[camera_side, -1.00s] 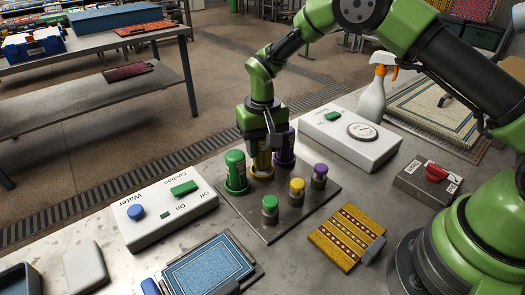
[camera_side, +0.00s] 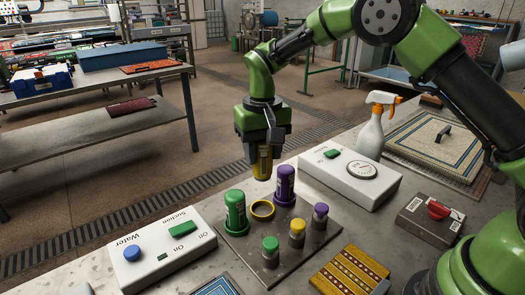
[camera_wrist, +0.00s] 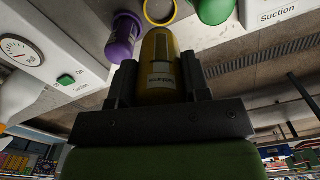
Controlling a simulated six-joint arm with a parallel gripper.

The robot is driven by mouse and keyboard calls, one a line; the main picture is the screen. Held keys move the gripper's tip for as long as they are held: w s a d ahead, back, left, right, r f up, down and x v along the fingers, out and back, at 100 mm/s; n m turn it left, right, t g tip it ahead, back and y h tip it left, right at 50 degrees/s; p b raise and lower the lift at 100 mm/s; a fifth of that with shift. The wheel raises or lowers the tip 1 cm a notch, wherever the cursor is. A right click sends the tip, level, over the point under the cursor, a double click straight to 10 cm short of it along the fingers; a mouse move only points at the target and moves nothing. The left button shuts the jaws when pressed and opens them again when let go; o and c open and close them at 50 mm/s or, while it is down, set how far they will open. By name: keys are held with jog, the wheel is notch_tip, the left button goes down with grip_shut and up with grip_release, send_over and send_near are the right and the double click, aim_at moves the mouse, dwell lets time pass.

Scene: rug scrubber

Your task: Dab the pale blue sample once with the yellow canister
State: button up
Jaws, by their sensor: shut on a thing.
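My gripper (camera_side: 263,147) is shut on the yellow canister (camera_side: 262,166) and holds it upright above the grey rack plate. In the wrist view the canister (camera_wrist: 160,70) sits between the two fingers (camera_wrist: 158,82). The empty yellow ring (camera_side: 262,211) is on the plate below it, and the ring also shows in the wrist view (camera_wrist: 160,12). The pale blue sample (camera_side: 216,287) shows only as a corner at the bottom edge of the side view; the rest is cut off.
Green (camera_side: 236,211) and purple (camera_side: 284,185) canisters flank the ring. Small green (camera_side: 271,251), yellow (camera_side: 297,233) and purple (camera_side: 319,216) capped bottles stand in front. A switch box (camera_side: 160,248) is left, a gauge box (camera_side: 350,174) right, a patterned yellow sample (camera_side: 349,272) front right.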

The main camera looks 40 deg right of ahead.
notch_tip(320, 180, up, 5)
jog(key=shift+f, duration=0.1)
jog(key=s+a+n, duration=0.3)
jog(key=s+a, duration=0.3)
jog(key=a, duration=0.5)
jog(key=s+a+n, duration=0.3)
jog(key=s+a, duration=0.4)
jog(key=a, duration=0.4)
jog(key=shift+f, duration=6.3)
jog(key=shift+f, duration=0.7)
notch_tip(320, 180, up, 7)
jog(key=shift+r, duration=0.1)
